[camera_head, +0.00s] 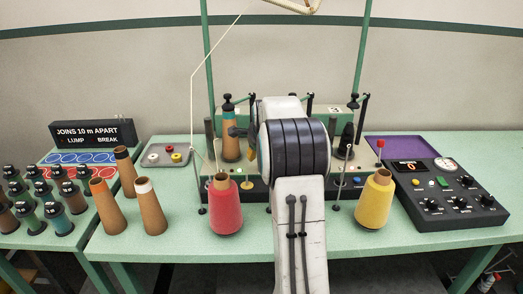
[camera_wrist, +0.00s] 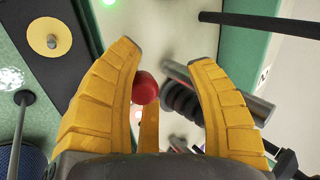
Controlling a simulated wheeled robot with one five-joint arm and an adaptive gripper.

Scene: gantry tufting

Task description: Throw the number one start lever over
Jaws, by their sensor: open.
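In the wrist view a round red knob (camera_wrist: 145,88) lies between the two yellow fingers of my gripper (camera_wrist: 163,56), close to the left finger. The fingers stand apart, with a gap between the knob and the right finger. I cannot tell whether the left finger touches the knob. In the head view my arm hides most of the gripper and whatever is at it. Another red-knobbed lever (camera_head: 380,143) stands upright right of my arm. The lever numbers are not readable.
Red (camera_head: 226,208) and yellow (camera_head: 373,203) yarn cones stand at the front of the green bench. Empty brown cones (camera_head: 151,208) stand left, near a small grey tray (camera_head: 166,156). A black control panel (camera_head: 447,195) and purple tray (camera_head: 400,141) are right. Thin posts rise around the machine.

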